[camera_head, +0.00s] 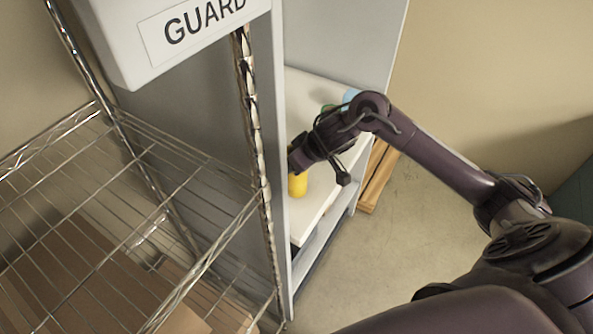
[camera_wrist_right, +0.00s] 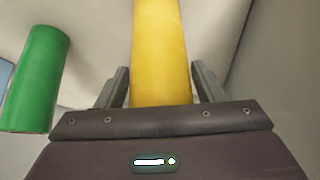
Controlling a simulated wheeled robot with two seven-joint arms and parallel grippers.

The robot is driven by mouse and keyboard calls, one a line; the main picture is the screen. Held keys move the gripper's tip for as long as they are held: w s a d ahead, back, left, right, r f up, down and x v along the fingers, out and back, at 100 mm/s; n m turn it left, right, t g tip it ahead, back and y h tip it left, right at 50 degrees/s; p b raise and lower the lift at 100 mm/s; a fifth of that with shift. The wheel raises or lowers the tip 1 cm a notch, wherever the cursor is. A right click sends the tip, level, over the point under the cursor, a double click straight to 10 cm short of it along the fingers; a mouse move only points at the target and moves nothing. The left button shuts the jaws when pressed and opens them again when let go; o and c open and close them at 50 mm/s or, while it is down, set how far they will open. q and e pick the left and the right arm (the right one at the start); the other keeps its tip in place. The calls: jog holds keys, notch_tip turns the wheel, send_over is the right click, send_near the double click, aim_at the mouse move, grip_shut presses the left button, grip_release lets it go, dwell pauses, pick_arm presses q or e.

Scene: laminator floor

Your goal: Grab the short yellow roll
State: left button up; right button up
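The yellow roll (camera_head: 298,184) stands on the white shelf inside the grey cabinet in the head view, partly hidden by my right gripper. In the right wrist view the yellow roll (camera_wrist_right: 161,55) runs up the middle, between the two grey fingers of my right gripper (camera_wrist_right: 161,85). One finger is on each side, with what looks like a narrow gap beside the roll, so the gripper appears open around it. The fingers of my right gripper (camera_head: 297,160) are hard to make out in the head view. My left gripper is not in view.
A green roll (camera_wrist_right: 35,80) stands left of the yellow one in the wrist view. A light blue item (camera_head: 350,95) is farther back on the white shelf (camera_head: 315,205). The cabinet side panel and wire rack (camera_head: 200,262) stand close on the left. Floor at right is open.

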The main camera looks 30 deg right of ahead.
jog(key=c, duration=0.7)
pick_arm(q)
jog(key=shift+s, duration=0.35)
pick_arm(e)
jog(key=shift+c, duration=0.8)
jog(key=shift+w+r, duration=0.1)
jog(key=shift+r, duration=0.05)
notch_tip(320, 180, up, 8)
jog(key=shift+r+p, duration=0.1)
jog(key=shift+p, duration=0.4)
pick_arm(q)
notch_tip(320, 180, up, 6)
jog(key=p, duration=0.4)
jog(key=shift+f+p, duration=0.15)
jog(key=shift+p, duration=0.2)
pick_arm(e)
notch_tip(320, 180, up, 12)
jog(key=shift+f, duration=0.25)
